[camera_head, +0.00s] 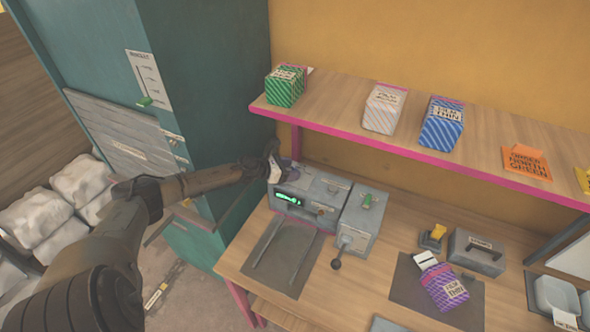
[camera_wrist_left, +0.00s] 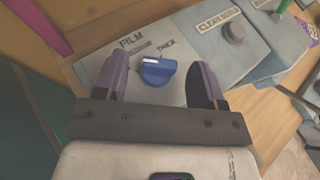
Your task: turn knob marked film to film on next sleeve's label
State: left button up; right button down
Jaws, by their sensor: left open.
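The blue knob (camera_wrist_left: 158,71) sits on a pale panel marked FILM (camera_wrist_left: 131,41) in the left wrist view. THICK is printed above and right of it; another mark at its upper left is partly blurred. A pale line shows on the knob's top; its exact setting is hard to tell. My left gripper (camera_wrist_left: 161,80) is open, a finger on each side of the knob, with gaps visible. In the head view my left gripper (camera_head: 274,166) is over the press's (camera_head: 312,195) left end and hides the knob. A purple sleeve (camera_head: 442,285) lies on a dark mat; its label seems to read FILM THIN.
A second knob (camera_wrist_left: 233,33) stands on the grey housing beside the film panel. Green, white and blue sleeves stand on the shelf (camera_head: 400,152) above. An orange card (camera_head: 526,162) reads ORDER NORTH GREEN.

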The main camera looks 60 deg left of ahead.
pick_arm(q)
jog(key=shift+x, duration=0.95)
jog(key=shift+w+f, duration=0.1)
jog(key=shift+w, duration=0.05)
